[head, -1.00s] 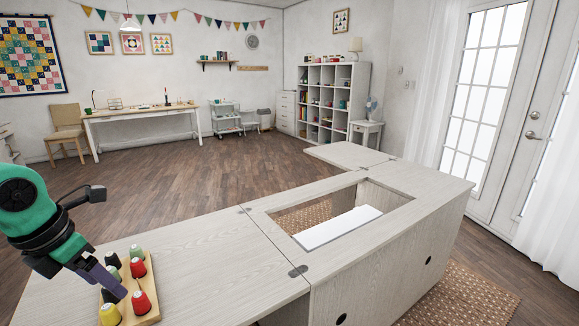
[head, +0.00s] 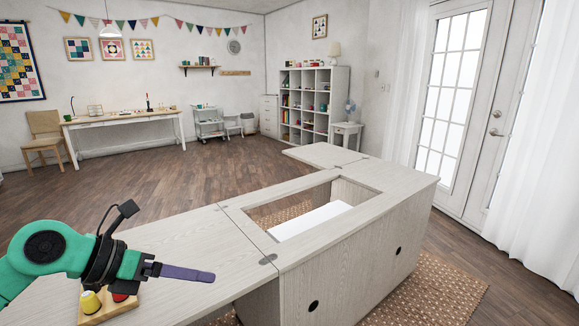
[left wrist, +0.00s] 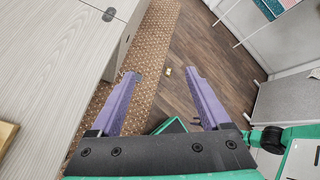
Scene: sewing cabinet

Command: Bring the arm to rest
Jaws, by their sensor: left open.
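My left gripper (head: 205,275) is above the near-left part of the pale wooden cabinet top (head: 180,240) in the head view, its purple fingers pointing right. In the left wrist view, my left gripper (left wrist: 162,73) is open with two purple fingers apart and nothing between them. Beyond the fingers are the cabinet's edge, a woven rug and the floor. My right gripper is not in view.
A wooden spool tray (head: 115,311) sits below my left arm, with a yellow spool (head: 90,303) and a red spool partly hidden. The cabinet top has a rectangular opening with a white panel (head: 310,221). A patterned rug (head: 430,285) lies at right.

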